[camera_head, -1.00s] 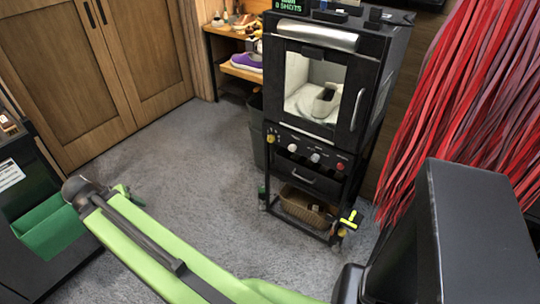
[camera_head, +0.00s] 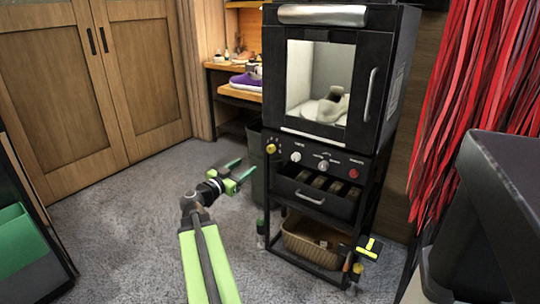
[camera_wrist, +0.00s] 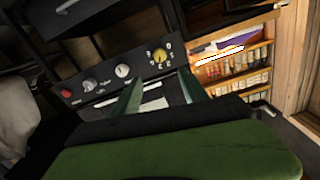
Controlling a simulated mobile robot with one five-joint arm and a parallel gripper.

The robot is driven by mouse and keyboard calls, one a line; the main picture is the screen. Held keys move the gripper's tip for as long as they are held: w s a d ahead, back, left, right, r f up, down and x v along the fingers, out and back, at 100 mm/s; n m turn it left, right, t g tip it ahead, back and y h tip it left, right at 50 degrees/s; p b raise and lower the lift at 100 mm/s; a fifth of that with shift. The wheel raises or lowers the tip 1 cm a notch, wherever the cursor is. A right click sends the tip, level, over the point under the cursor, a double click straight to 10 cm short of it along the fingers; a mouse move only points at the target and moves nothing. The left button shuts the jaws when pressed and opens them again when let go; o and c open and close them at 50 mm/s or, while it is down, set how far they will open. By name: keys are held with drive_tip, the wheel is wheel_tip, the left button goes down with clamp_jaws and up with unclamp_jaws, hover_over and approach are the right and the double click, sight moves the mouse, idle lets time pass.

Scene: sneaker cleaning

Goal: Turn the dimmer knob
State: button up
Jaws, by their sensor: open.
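The black cabinet's control panel (camera_head: 310,163) carries a yellow knob (camera_head: 271,148) at its left end, a white knob (camera_head: 296,157), a grey knob (camera_head: 323,166) and a red button or knob (camera_head: 353,173). The labels are too small to tell which is the dimmer. My gripper (camera_head: 246,168) is open and empty, left of the panel and apart from it. In the wrist view, the yellow knob (camera_wrist: 159,55) shows just beyond and between my fingertips (camera_wrist: 163,76). The white knob (camera_wrist: 122,70) is left of it.
A windowed chamber (camera_head: 320,80) with a pale shoe sits above the panel. Below are a drawer (camera_head: 313,198) with brown items and a wicker basket (camera_head: 308,242). A shelf (camera_head: 235,92) stands behind left. Red strips (camera_head: 480,90) hang right. Grey carpet (camera_head: 140,210) is clear.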

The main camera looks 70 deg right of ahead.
sight(270, 150)
drive_tip(key=x, duration=1.6)
drive_tip(key=shift+d, duration=0.25)
